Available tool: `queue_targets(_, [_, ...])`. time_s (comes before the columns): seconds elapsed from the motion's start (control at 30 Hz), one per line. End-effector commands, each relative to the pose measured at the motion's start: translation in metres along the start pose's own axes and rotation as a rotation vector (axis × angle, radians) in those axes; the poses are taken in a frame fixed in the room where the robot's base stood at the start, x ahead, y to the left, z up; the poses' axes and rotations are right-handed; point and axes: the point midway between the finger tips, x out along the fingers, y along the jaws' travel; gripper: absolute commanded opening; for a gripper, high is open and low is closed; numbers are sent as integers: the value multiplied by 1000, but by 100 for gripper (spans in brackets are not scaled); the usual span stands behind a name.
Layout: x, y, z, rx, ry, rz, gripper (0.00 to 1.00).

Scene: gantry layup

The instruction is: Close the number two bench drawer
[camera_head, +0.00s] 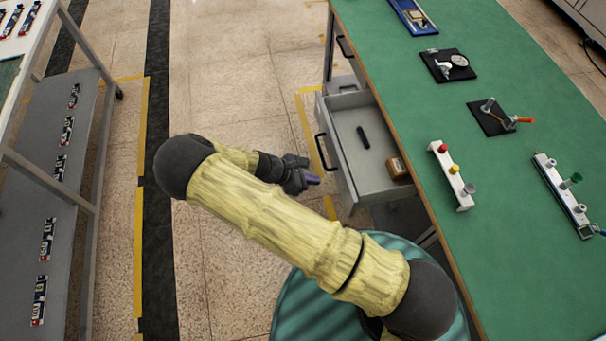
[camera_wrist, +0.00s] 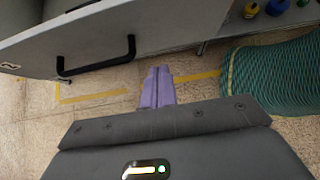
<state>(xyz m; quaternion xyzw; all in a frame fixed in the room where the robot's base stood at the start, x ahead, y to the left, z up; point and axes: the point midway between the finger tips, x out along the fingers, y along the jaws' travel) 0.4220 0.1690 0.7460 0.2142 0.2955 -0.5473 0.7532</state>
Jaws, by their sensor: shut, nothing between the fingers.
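An open drawer (camera_head: 357,188) sticks out from the left side of the green bench, with a dark handle (camera_head: 321,152) on its front. A black marker-like item and a brown item lie inside it. No number is readable on it. My gripper (camera_head: 313,180) is shut and empty, just left of the drawer front and apart from it. In the wrist view my purple fingertips (camera_wrist: 158,86) are together, below and to the right of a dark handle (camera_wrist: 97,57) on a pale drawer front (camera_wrist: 160,25). My arm hides part of the floor below the drawer.
The green bench top (camera_head: 480,170) holds several fixtures, including a white block with coloured knobs (camera_head: 452,176). Another drawer handle (camera_head: 345,47) shows farther up the bench. A grey cart (camera_head: 65,150) stands at the left. The floor aisle between is clear.

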Motion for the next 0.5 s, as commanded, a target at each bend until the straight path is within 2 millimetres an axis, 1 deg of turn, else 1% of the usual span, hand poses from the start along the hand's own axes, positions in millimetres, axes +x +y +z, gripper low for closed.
queue_targets(0.03, [10,-1,2,0,-4,-3,0])
queue_targets(0.17, [33,-1,2,0,-4,-3,0])
queue_targets(0.3, [48,-1,18,3,-2,-2,0])
queue_targets(0.5, [60,0,27,1,-1,0,0])
